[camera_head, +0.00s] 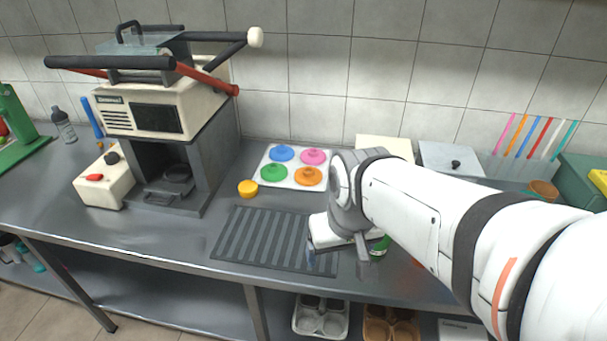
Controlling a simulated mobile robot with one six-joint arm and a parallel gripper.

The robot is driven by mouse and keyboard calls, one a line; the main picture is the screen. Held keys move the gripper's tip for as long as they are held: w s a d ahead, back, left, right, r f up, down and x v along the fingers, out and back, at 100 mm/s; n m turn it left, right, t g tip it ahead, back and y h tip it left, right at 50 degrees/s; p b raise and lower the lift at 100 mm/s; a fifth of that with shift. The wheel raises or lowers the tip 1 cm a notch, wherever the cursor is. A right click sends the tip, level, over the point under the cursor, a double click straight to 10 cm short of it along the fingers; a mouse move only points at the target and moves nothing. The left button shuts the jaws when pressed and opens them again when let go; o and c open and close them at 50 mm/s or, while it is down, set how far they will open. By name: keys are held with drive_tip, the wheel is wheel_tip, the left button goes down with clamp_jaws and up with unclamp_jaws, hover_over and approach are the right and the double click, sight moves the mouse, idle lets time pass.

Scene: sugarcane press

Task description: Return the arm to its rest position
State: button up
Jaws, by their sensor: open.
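My white arm reaches in from the lower right. My gripper (338,262) is over the right end of a dark ribbed mat (262,238) on the steel counter. Its two dark fingers point down and stand apart, with nothing visible between them. Something green lies partly hidden just behind the fingers on the right; I cannot tell what it is. The arm hides part of the counter behind it.
A press machine (150,110) with long handles stands at the left. A tray (262,178) of coloured lids and a yellow cap (247,188) lie behind the mat. Coloured straws (530,138) stand at the right. The counter's front left (130,228) is clear.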

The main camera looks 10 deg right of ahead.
idle(0.3)
drive_tip(key=p+v, duration=0.3)
drive_tip(key=shift+w+r, duration=0.15)
drive_tip(key=shift+w, duration=0.05)
idle(0.7)
